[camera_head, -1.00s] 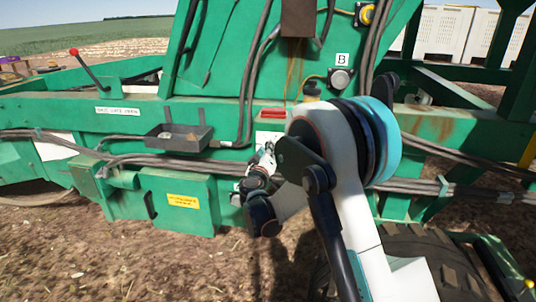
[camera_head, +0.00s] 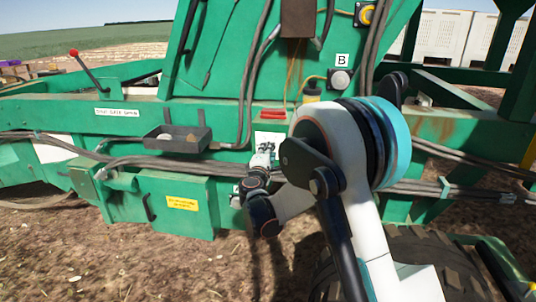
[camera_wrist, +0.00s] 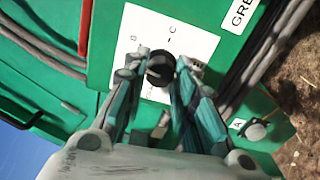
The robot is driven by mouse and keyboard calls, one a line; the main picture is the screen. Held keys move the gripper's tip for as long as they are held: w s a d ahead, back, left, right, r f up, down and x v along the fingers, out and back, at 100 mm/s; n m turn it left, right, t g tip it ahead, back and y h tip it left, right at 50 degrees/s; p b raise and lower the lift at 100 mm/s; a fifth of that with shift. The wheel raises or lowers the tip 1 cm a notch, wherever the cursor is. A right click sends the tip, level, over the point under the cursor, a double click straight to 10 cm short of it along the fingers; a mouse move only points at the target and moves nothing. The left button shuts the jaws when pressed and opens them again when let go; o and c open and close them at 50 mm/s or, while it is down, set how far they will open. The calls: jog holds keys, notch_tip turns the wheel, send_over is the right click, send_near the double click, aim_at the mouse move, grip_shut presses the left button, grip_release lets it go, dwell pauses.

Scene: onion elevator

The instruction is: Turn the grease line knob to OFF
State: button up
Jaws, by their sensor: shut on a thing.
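The black round knob (camera_wrist: 161,66) sits on a white label plate (camera_wrist: 193,42) on the green machine, in the wrist view. The letters B and C show on the plate; other marks are partly hidden by my fingers. A sign beginning "GRE" (camera_wrist: 241,14) is cut off at the top right. My gripper (camera_wrist: 160,73) has its teal fingers on both sides of the knob, shut on it. Which mark the knob points to is too small to tell. In the head view my gripper (camera_head: 263,158) is at the white plate and hides the knob.
A dark tray (camera_head: 178,138) juts from the green frame to the left, with cables (camera_head: 150,158) below it. A round fitting labelled A (camera_wrist: 256,131) is at the lower right in the wrist view. A large tyre (camera_head: 425,262) stands at the lower right.

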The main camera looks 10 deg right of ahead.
jog(key=n, duration=1)
jog(key=shift+b, duration=0.4)
jog(key=n, duration=0.5)
jog(key=shift+n, duration=0.3)
jog(key=n, duration=0.4)
jog(key=shift+n, duration=0.3)
jog(key=o, duration=1.1)
jog(key=shift+c, duration=0.2)
